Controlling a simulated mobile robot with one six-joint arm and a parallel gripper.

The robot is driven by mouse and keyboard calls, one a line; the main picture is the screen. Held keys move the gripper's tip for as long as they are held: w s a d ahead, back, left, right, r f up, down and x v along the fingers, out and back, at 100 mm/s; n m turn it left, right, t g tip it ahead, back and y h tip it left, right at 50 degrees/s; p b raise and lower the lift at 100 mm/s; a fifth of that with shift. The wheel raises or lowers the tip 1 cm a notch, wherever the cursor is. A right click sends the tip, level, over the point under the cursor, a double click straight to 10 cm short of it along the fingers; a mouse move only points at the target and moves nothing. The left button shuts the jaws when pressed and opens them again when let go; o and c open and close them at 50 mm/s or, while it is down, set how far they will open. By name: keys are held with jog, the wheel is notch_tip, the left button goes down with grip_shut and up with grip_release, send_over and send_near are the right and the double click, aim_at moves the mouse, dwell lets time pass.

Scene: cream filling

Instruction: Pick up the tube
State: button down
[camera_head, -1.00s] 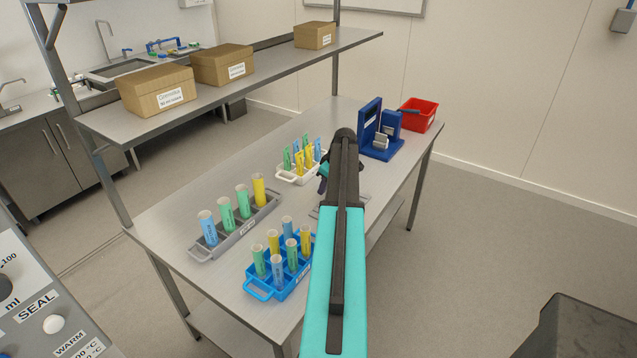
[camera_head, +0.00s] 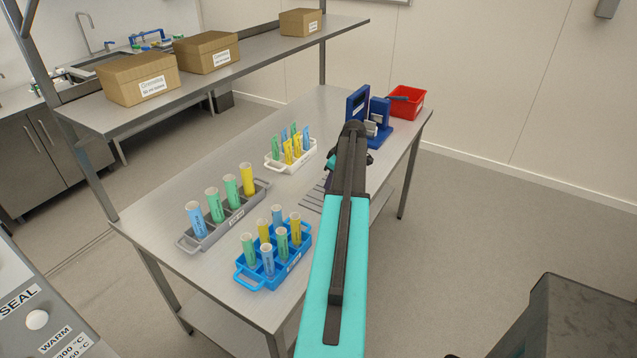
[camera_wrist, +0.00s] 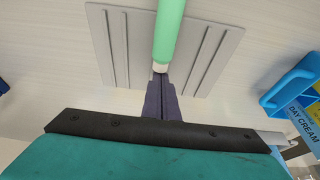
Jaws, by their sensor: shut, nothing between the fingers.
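In the wrist view a green tube (camera_wrist: 168,32) with a pale end points toward my fingertips, in front of a grey ridged plate (camera_wrist: 118,52). My gripper (camera_wrist: 160,78) has its dark fingers together with nothing between them; their tips are close to the tube's pale end. I cannot tell whether they touch. In the head view my own arm covers this tube and most of the gripper. Other tubes stand upright in racks: a grey rack (camera_head: 190,243) holds blue, green and yellow ones, as do a blue rack (camera_head: 247,284) and a white rack (camera_head: 285,168).
A blue device (camera_head: 357,103) and a red bin (camera_head: 407,102) stand at the table's far end. Cardboard boxes (camera_head: 207,52) sit on the raised shelf (camera_head: 235,72). The blue rack's handle (camera_wrist: 290,82) is right of the fingers in the wrist view. Bare tabletop (camera_head: 255,205) lies between racks.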

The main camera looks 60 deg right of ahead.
jog(key=s+b, duration=0.1)
jog(key=s, duration=0.4)
jog(key=shift+s, duration=0.25)
jog(key=shift+r, duration=0.15)
jog(key=b+v, duration=0.3)
jog(key=v, duration=1)
jog(key=shift+r+b, duration=0.25)
jog(key=shift+b, duration=0.15)
jog(key=shift+s, duration=0.15)
